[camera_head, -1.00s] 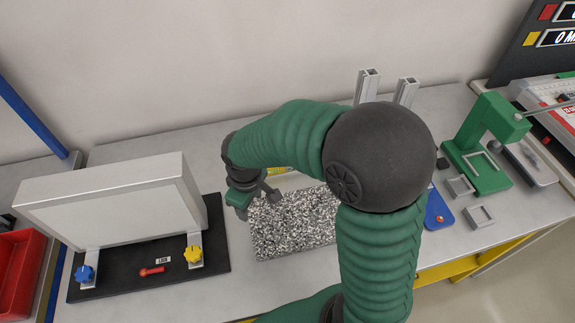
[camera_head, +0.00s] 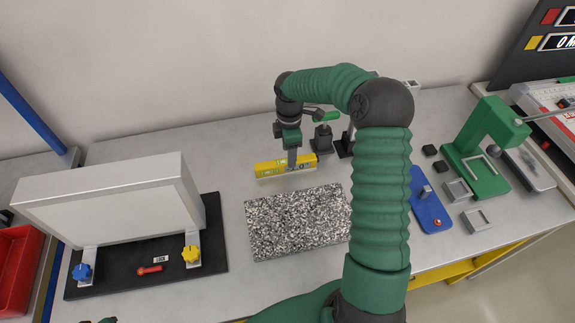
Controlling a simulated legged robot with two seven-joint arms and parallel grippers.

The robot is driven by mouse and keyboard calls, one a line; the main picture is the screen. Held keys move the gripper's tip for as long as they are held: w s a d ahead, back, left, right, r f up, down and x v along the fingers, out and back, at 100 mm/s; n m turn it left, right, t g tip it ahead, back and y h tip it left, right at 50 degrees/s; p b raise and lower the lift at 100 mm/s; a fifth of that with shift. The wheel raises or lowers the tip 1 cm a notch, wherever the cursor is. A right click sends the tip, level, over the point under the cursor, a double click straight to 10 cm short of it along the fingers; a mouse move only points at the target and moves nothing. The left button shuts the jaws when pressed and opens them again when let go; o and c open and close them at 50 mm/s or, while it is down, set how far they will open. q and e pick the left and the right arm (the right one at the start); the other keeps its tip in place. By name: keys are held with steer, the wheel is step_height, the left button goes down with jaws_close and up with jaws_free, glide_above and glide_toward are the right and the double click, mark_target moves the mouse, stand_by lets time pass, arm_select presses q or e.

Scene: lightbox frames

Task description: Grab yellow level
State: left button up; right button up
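The yellow level (camera_head: 268,169) lies on the grey table behind the speckled granite plate, its long side running left to right. My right gripper (camera_head: 292,160) points down at the middle of the level from above. One dark finger crosses the level's near face. The other finger is hidden, so I cannot tell whether the gripper is shut on the level. Only a small dark green and black piece, perhaps of my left gripper (camera_head: 106,320), shows at the bottom left edge; its fingers are not visible.
The speckled plate (camera_head: 298,222) lies in front of the level. A white panel on a black base (camera_head: 215,245) stands left. A green-handled clamp (camera_head: 322,137) stands close right of the gripper. A blue plate (camera_head: 428,205) and a green press (camera_head: 480,170) are farther right.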

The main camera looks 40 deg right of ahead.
mark_target(285, 161)
steer(key=f, duration=0.1)
steer(key=a+f, duration=0.1)
steer(key=f, duration=0.1)
steer(key=shift+w+a+f, duration=0.2)
steer(key=shift+a+f, duration=0.05)
steer(key=shift+f, duration=0.15)
steer(key=shift+w+f, duration=0.15)
steer(key=shift+f, duration=0.25)
steer(key=shift+d, duration=0.3)
steer(key=shift+c, duration=0.7)
steer(key=shift+d+f, duration=0.1)
steer(key=shift+d, duration=0.05)
steer(key=c, duration=0.5)
steer(key=shift+a, duration=0.3)
jaws_close()
